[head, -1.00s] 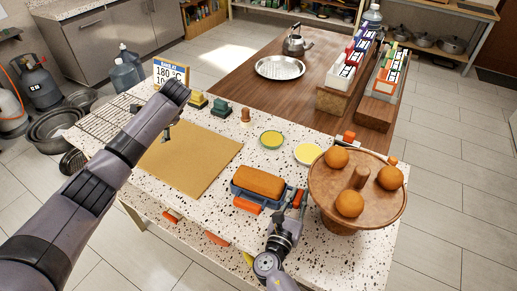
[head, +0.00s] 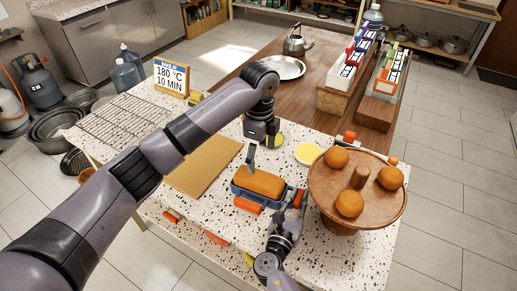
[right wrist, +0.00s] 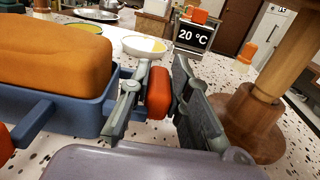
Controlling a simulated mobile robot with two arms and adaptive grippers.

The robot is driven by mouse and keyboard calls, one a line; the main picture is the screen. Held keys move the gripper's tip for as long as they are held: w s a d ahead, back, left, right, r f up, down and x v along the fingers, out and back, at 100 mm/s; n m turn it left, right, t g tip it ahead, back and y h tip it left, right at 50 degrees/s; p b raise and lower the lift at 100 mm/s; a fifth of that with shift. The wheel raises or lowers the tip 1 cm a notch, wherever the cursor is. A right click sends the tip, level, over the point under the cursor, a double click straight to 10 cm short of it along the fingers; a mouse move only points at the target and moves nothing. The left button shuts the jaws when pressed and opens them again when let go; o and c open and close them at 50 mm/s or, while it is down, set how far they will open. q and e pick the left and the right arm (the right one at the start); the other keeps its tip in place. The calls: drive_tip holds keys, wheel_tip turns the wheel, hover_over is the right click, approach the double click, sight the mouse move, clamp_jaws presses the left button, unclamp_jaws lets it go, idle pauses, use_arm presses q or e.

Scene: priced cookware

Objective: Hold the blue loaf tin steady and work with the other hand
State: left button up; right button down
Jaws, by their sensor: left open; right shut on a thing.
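The blue loaf tin (head: 236,193) stands on the speckled counter with a brown loaf (head: 260,183) in it. Its blue wall also shows in the right wrist view (right wrist: 60,108). My right gripper (head: 299,198) is shut on the tin's red end handle (right wrist: 158,93), with one finger on each side in the right wrist view. My left gripper (head: 260,158) is open and points down just above the loaf's far side. Whether it touches the loaf cannot be told. Another red-orange handle (head: 248,207) shows at the tin's near side.
A round wooden stand (head: 370,208) with orange-brown balls is close right of my right gripper. A tan board (head: 205,173) lies left of the tin, a wire rack (head: 115,118) beyond. A yellow dish (head: 308,154) and a "180 °C 10 MIN" sign (head: 171,78) stand behind.

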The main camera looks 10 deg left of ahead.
sight(259, 175)
use_arm(q)
wheel_tip(259, 175, down, 11)
drive_tip(key=shift+r, duration=0.2)
idle(0.3)
drive_tip(key=c, duration=1.1)
drive_tip(key=shift+w+r, duration=0.1)
idle(0.4)
use_arm(e)
drive_tip(key=c, duration=1.4)
unclamp_jaws()
